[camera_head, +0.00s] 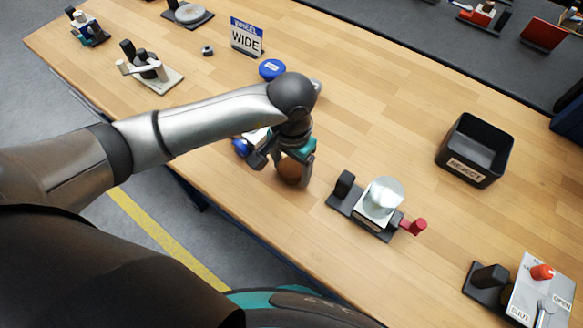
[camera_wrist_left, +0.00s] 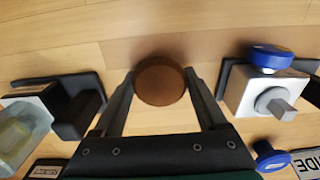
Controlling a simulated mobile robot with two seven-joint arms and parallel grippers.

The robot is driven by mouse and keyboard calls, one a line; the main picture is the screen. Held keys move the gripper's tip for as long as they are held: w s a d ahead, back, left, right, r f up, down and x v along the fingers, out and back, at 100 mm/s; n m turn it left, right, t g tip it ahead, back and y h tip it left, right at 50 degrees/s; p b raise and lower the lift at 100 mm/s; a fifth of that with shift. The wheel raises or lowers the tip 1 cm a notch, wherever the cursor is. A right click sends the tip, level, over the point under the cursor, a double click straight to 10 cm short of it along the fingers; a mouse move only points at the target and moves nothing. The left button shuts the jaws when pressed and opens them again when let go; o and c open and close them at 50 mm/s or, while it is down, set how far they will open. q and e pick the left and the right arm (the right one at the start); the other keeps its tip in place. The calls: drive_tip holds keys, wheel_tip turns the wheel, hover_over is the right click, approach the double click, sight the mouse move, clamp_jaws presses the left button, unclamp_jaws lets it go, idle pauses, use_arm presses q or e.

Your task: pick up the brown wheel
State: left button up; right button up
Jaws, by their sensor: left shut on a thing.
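The brown wheel (camera_wrist_left: 160,82) is a round disc between the two fingers of my left gripper (camera_wrist_left: 160,88) in the left wrist view. The fingers touch it on both sides. In the head view the wheel (camera_head: 291,171) shows as a brown shape under my left gripper (camera_head: 293,168), partly covered by the fingers. I cannot tell whether it is clear of the table. My right gripper is not in view.
A valve with a red handle (camera_head: 380,204) stands right of the gripper. A white valve block with a blue wheel (camera_wrist_left: 268,88) is close on the other side. A black REJECT bin (camera_head: 475,149) and a WIDE sign (camera_head: 246,38) stand farther off.

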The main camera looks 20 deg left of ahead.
sight(292, 167)
use_arm(q)
drive_tip(key=c, duration=0.8)
drive_tip(key=shift+o, duration=0.2)
wheel_tip(292, 167, up, 20)
drive_tip(key=shift+p, duration=0.3)
